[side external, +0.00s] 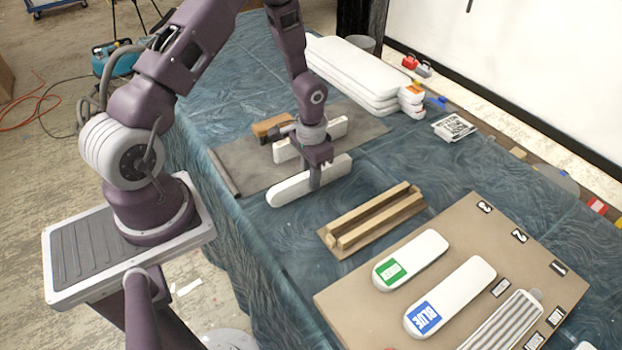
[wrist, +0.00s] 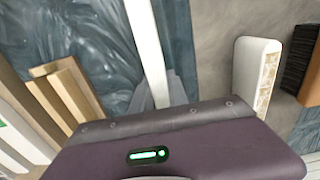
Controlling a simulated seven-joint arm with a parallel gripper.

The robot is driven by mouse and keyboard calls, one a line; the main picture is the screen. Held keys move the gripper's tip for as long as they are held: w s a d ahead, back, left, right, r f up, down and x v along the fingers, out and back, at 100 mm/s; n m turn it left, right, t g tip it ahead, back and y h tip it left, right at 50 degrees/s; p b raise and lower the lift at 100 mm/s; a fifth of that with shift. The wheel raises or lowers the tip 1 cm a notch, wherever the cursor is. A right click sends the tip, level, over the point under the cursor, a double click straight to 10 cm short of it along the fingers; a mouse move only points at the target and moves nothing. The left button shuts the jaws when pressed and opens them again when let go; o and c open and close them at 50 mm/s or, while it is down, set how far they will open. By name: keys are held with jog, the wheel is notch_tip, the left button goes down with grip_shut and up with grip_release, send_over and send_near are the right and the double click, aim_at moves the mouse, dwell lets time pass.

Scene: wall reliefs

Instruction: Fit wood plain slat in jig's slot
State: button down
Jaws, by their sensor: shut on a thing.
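My gripper (side external: 315,182) is shut on a plain white slat (side external: 287,188) with a rounded end, gripped near its middle and held on edge. No label shows on its visible face; its far face is hidden. It lies at the front edge of the grey mat; I cannot tell its exact height above the cloth. In the wrist view the same slat (wrist: 147,45) runs up from my fingers (wrist: 163,95). The wooden jig (side external: 372,220), two rails with a slot between, lies to the right of the slat, apart from it. It also shows in the wrist view (wrist: 65,88).
Another white slat (side external: 335,128) stands on the grey mat (side external: 238,168) behind my gripper, near a wood-backed brush (side external: 270,125). A brown board (side external: 345,297) at front right bears green-labelled (side external: 412,257), blue-labelled (side external: 455,292) and ridged slats. White slats are stacked (side external: 350,65) behind.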

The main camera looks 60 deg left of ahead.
notch_tip(320, 180, up, 9)
jog(key=shift+w+d+r, duration=0.1)
jog(key=shift+w+r, duration=0.05)
jog(key=shift+r, duration=0.05)
jog(key=w+d, duration=0.4)
jog(key=d, duration=0.3)
send_near(379, 201)
jog(key=s+d, duration=0.2)
jog(key=shift+a+f, duration=0.15)
jog(key=shift+f, duration=2.4)
jog(key=shift+f, duration=0.95)
jog(key=c, duration=1.2)
grip_release()
